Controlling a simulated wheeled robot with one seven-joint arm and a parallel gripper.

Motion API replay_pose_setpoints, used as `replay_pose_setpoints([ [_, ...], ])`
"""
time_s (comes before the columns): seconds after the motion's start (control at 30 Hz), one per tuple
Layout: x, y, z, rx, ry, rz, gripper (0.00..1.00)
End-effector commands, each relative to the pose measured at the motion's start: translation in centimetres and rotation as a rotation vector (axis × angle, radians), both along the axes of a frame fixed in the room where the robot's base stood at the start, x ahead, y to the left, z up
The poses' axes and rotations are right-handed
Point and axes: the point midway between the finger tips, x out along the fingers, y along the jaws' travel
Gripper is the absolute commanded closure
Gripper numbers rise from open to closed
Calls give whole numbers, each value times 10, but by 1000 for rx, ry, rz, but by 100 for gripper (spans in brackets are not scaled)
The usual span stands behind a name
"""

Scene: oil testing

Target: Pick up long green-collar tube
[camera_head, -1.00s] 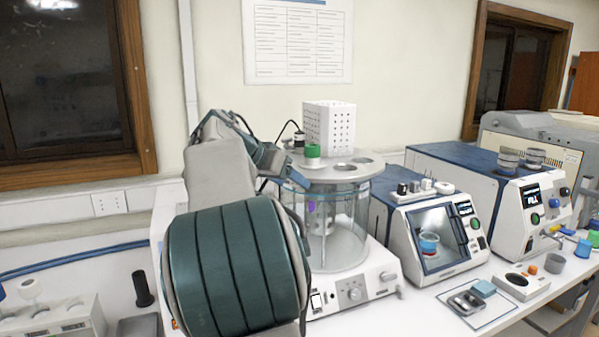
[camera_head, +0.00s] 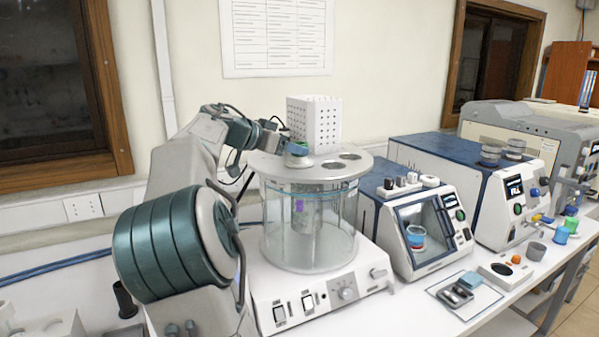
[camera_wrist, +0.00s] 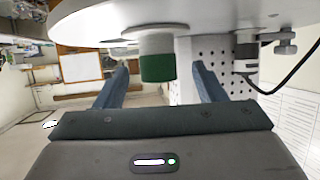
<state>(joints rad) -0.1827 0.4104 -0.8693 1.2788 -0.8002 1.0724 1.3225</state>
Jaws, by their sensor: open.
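The long green-collar tube stands upright in a hole of the round lid on the glass bath. Its green collar shows in the wrist view (camera_wrist: 157,67), below a pale neck at the lid in that tilted picture. In the head view the collar (camera_head: 299,148) is partly covered by my gripper (camera_head: 288,150). The tube's lower part is hard to make out through the glass. In the wrist view my gripper (camera_wrist: 162,82) is open, with one finger on each side of the collar and gaps showing. I cannot tell how deep the collar lies between the fingertips.
The round lid (camera_head: 265,163) has other open holes at right. A white perforated box (camera_head: 315,122) stands close behind the collar. Blue-topped instruments (camera_head: 460,165) stand to the right on the bench.

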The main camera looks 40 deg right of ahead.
Motion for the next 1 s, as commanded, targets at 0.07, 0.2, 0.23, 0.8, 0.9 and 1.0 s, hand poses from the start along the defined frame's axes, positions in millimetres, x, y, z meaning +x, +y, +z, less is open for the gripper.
replay_pose_setpoints([
  [0.07,-2,-7,0,0,1,-1,36],
  [0.2,-6,-27,-5,1,3,-1,36],
  [0.23,-6,-32,-8,1,4,-2,36],
  [0.8,-6,-46,-18,0,1,4,81],
  [0.9,-6,-46,-17,-1,1,4,97],
  [1.0,-6,-46,-17,-1,1,4,97],
])
